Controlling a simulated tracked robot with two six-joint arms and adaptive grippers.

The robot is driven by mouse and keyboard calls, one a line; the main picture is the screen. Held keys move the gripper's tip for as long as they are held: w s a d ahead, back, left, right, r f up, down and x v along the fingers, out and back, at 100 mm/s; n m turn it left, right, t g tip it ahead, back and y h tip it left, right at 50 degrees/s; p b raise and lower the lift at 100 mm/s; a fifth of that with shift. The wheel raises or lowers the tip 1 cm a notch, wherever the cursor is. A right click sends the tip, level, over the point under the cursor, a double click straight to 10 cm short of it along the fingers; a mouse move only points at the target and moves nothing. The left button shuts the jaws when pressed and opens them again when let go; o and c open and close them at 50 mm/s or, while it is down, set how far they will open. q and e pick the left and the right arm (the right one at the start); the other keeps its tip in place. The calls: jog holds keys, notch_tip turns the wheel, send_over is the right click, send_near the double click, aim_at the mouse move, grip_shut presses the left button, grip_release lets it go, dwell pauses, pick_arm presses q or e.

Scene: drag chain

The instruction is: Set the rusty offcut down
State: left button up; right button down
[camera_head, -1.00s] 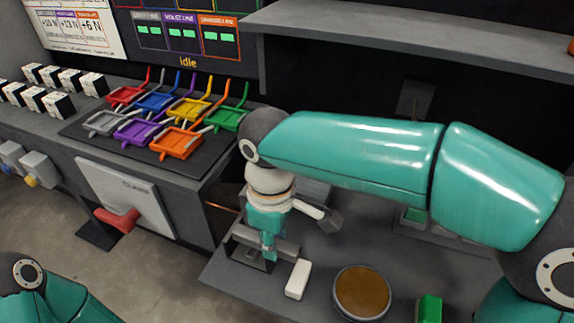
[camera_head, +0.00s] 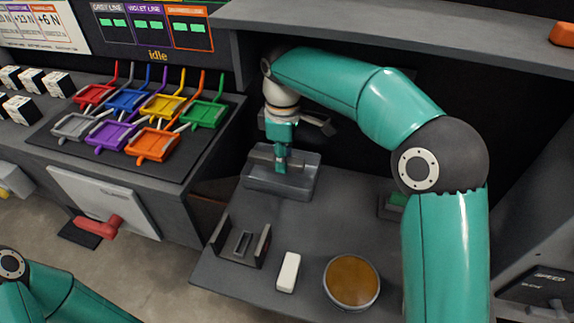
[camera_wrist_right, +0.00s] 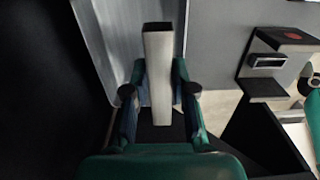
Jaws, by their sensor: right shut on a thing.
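My right gripper (camera_head: 281,168) points down over a grey tray (camera_head: 300,187) at the back left of the bench. In the right wrist view my right gripper (camera_wrist_right: 160,100) is shut on a straight, square-ended bar (camera_wrist_right: 158,65), the offcut. Its visible faces look pale grey, and I see no clear rust. The grey tray (camera_wrist_right: 110,35) lies beyond the bar in that view. I cannot tell whether the bar touches the tray floor.
A dark slotted fixture (camera_head: 241,243), a white block (camera_head: 288,272) and a round brown-topped dish (camera_head: 351,281) stand on the bench front. Coloured trays (camera_head: 155,143) sit on the left counter. A shelf (camera_head: 390,38) overhangs the back. Bare bench lies between tray and dish.

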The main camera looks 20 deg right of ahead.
aim_at(287, 178)
jog(key=shift+w+d+f, duration=0.4)
jog(key=shift+w+f, duration=0.05)
jog(key=shift+w, duration=0.1)
jog(key=shift+w+d+f, duration=0.35)
jog(key=shift+w+f, duration=0.1)
jog(key=shift+w, duration=0.1)
jog(key=shift+f+b, duration=0.5)
jog(key=shift+f, duration=1.9)
jog(key=shift+w+d+f, duration=0.1)
jog(key=shift+w+f, duration=0.05)
jog(key=shift+f, duration=0.1)
jog(key=shift+f, duration=0.1)
jog(key=c, duration=1)
grip_release()
jog(key=shift+o, duration=0.2)
